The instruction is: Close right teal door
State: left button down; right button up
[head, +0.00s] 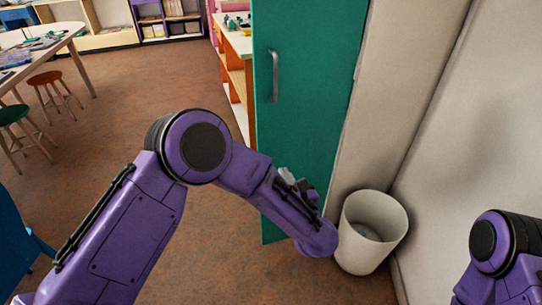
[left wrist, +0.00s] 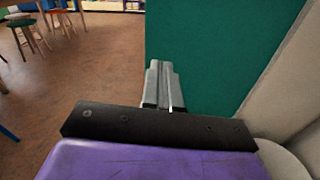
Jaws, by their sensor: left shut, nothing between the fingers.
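The teal door (head: 315,90) stands upright in the middle of the head view, its broad face toward me and its right edge by a pale panel. A grey bar handle (head: 273,75) is on its left part. The door also fills the upper right of the left wrist view (left wrist: 215,50). My left gripper (head: 300,184) is shut and empty, in front of the door's lower part, well below the handle. Its closed fingers (left wrist: 161,75) point toward the door near its edge; I cannot tell whether they touch. My right gripper is out of view.
A white bin (head: 372,222) stands on the floor by the wall, right of my left forearm. An orange and white shelf unit (head: 237,75) shows behind the door's left edge. A table (head: 45,52) and stools (head: 50,80) are at left. Brown floor between is clear.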

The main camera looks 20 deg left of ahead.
aim_at(267, 138)
pick_arm(q)
jog(key=shift+n, duration=0.8)
jog(key=x, duration=0.9)
jog(key=r+x, duration=0.1)
jog(key=x, duration=0.4)
jog(key=shift+d+r+p, duration=0.1)
jog(key=shift+p, duration=0.3)
